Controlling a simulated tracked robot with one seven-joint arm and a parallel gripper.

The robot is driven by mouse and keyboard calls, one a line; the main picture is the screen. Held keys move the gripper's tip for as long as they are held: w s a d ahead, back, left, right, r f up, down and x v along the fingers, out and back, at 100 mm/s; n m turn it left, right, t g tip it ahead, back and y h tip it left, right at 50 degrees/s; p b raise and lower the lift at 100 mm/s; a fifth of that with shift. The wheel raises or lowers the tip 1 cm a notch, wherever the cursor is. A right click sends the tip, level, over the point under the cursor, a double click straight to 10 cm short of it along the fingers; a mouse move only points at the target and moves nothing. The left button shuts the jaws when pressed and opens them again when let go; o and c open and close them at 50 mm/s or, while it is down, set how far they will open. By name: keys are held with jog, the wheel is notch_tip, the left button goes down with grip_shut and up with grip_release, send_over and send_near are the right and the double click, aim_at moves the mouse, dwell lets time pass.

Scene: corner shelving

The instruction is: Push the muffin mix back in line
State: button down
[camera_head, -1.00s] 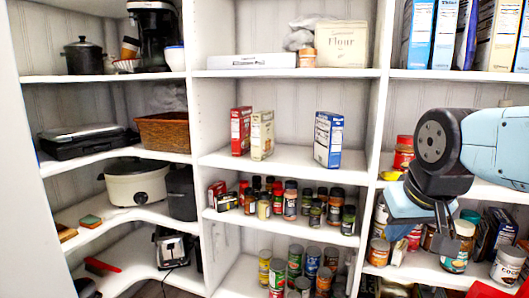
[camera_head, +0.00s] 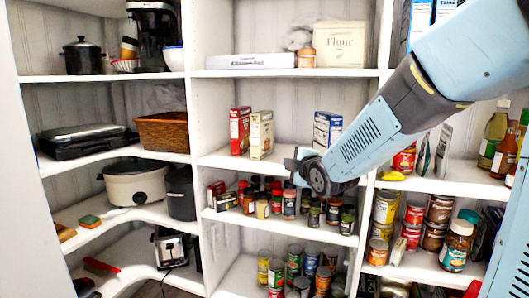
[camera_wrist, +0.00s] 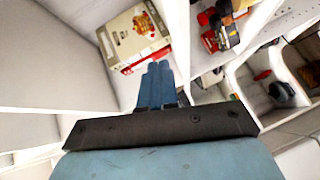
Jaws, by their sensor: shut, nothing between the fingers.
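A beige box with a food picture (camera_head: 261,135) stands upright on the middle shelf, beside a red box (camera_head: 240,131) on its left. The lettering is too small to tell which is the muffin mix. The beige box front also shows in the wrist view (camera_wrist: 137,36), with red box edges (camera_wrist: 146,60) next to it. My gripper (camera_head: 291,164) is right of the beige box, near the shelf's front. Its blue fingers (camera_wrist: 157,68) are shut and empty, apart from the box.
Spice jars (camera_head: 289,201) crowd the shelf below. The middle shelf (camera_head: 219,160) has bare room between the beige and blue boxes. A white upright divider (camera_head: 195,120) stands left of the red box.

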jog(key=w+a+n+y, duration=0.2)
jog(key=a+n+y, duration=0.1)
jog(key=a+n, duration=0.15)
jog(key=t, duration=0.1)
send_near(261, 147)
jog(key=w+a, duration=0.1)
jog(key=a, duration=0.1)
jog(key=w+a, duration=0.2)
jog(key=shift+w+a, duration=0.25)
jog(key=shift+a, duration=0.15)
jog(key=shift+w+d, duration=0.15)
jog(key=shift+w, duration=0.4)
jog(key=shift+w+d, duration=0.25)
jog(key=shift+w, duration=0.45)
jog(key=shift+w+d, duration=0.2)
jog(key=shift+w, duration=0.5)
jog(key=shift+s, duration=0.1)
